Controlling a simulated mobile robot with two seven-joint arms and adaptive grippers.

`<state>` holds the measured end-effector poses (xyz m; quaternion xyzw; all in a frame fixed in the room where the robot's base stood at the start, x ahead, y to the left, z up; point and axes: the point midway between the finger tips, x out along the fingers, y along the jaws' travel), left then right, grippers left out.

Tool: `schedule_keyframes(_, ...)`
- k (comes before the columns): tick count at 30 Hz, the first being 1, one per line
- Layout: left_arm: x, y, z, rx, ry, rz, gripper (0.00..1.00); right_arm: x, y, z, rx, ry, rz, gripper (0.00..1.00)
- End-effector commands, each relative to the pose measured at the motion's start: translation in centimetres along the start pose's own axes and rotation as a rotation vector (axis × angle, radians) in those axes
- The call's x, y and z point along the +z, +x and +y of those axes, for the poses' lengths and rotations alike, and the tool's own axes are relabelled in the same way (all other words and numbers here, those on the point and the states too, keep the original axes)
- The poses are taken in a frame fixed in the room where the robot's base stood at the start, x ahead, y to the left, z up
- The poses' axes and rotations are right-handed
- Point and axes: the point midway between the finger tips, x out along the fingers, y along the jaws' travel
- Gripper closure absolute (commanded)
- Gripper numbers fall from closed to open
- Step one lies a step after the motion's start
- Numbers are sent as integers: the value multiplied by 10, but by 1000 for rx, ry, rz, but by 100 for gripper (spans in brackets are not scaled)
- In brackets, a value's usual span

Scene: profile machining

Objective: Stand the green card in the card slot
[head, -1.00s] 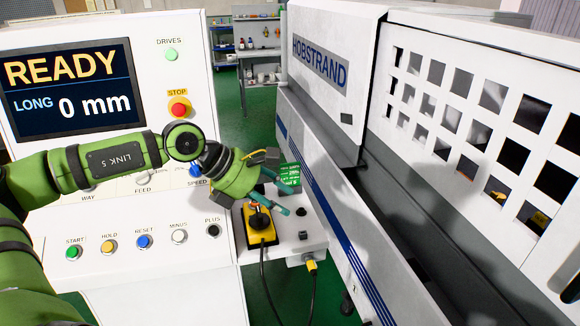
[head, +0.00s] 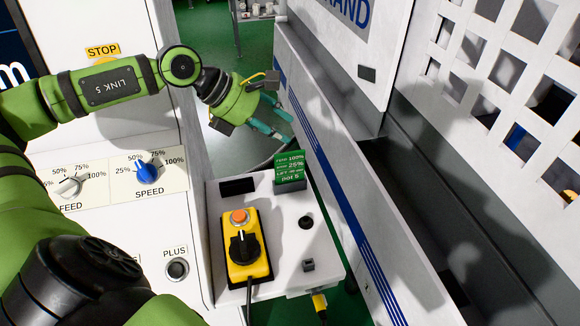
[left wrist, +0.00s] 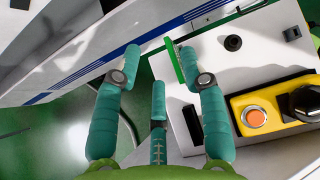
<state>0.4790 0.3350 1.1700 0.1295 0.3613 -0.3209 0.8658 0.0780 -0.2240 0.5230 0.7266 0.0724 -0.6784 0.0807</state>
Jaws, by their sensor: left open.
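The green card (head: 290,166) stands upright at the back edge of the white shelf, its printed face toward the head camera. Its lower end is at a small dark green holder (head: 290,185), apparently the card slot; how deep it sits cannot be told. In the left wrist view the card (left wrist: 175,60) shows edge-on, close beside the right-hand finger. My left gripper (head: 287,123) is open and empty, its fingertips beyond and above the card in the head view; its spread fingers also show in the left wrist view (left wrist: 160,55). My right gripper is not in view.
A yellow switch box (head: 247,245) with an orange button and black knob stands on the white shelf (head: 280,225). A black rectangle (head: 237,186) and a black knob (head: 306,222) are nearby. The white machine (head: 345,175) closes the right side; the control panel (head: 110,185) is left.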

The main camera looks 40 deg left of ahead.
Motion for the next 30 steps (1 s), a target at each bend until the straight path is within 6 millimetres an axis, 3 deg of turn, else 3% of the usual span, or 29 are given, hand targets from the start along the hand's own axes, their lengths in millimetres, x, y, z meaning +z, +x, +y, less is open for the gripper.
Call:
schedule_keyframes(1,-11,11,0,0,0,0,57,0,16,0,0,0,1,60)
schedule_keyframes(3,-18,18,0,0,1,0,57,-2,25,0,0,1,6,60)
schedule_keyframes(12,-36,36,0,0,0,-1,57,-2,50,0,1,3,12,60)
schedule_keyframes(24,-34,56,1,-2,-1,-2,57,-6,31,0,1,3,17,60)
schedule_keyframes(30,-34,77,2,-4,-3,-3,57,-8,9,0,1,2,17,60)
